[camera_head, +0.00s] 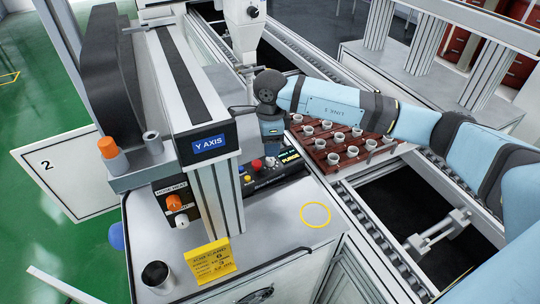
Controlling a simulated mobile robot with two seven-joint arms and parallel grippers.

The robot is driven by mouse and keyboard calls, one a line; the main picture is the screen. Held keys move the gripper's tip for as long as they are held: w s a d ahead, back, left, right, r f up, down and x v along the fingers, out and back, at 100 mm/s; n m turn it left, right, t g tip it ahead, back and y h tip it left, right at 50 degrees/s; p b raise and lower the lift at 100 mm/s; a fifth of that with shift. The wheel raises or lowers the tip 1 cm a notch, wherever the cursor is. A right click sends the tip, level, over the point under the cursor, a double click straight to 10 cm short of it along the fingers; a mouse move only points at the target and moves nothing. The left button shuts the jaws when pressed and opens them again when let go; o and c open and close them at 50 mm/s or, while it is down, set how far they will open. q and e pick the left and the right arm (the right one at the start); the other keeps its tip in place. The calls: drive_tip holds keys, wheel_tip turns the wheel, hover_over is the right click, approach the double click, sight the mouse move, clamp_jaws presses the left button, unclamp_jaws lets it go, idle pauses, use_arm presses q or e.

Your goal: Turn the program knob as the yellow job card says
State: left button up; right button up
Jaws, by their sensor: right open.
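The yellow job card (210,260) stands on the grey cabinet top at the front; its print is too small to read surely. A black control panel (268,180) behind the Y AXIS column carries a red button (256,165), other small controls and a yellow PURGE label (290,157). I cannot tell for certain which control is the program knob; part of the panel is hidden by the column. My right gripper (271,137) points down just above and behind this panel. It is open, apart from the controls as far as I can see. My left gripper is out of view.
A separate box left of the column has an orange knob (174,201) and a white one. The Y AXIS beam (183,75) stands close left of my right gripper. A brown tray (325,166) of several pots lies on the conveyor (385,235). The cabinet top by the yellow ring (315,226) is clear.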

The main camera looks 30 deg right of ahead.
sight(270, 161)
drive_tip(key=shift+f, duration=2.8)
drive_tip(key=c, duration=0.9)
drive_tip(key=shift+f+n+b, duration=0.15)
drive_tip(key=shift+n+b, duration=0.25)
drive_tip(key=shift+b, duration=0.05)
drive_tip(key=shift+n, duration=0.3)
drive_tip(key=o, duration=0.9)
